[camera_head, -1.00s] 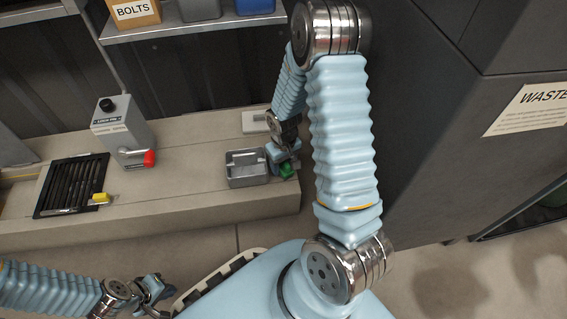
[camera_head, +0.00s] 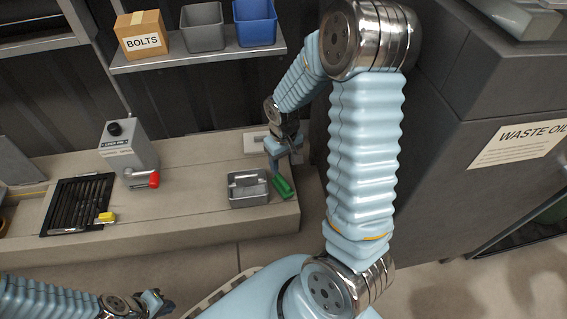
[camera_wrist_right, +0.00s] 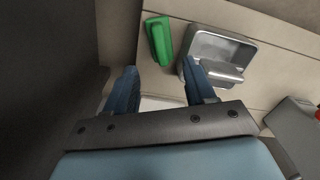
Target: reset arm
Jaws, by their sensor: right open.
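My right gripper (camera_head: 284,157) is above the right end of the bench, just behind a green block (camera_head: 283,188) and a grey metal tray (camera_head: 262,196). In the right wrist view my right gripper (camera_wrist_right: 160,92) has its two blue fingers apart with nothing between them. The green block (camera_wrist_right: 159,40) and the metal tray (camera_wrist_right: 222,50) lie beyond the fingertips there. My left gripper (camera_head: 158,302) is low at the bottom left of the head view, away from the bench; its jaws are too small to tell.
A grey box with a red-tipped lever (camera_head: 128,152) stands on the bench (camera_head: 200,215). A dark grille (camera_head: 77,203) with a yellow piece lies left. Above is a shelf with a BOLTS box (camera_head: 142,35) and bins. A dark WASTE OIL cabinet (camera_head: 450,150) stands close on the right.

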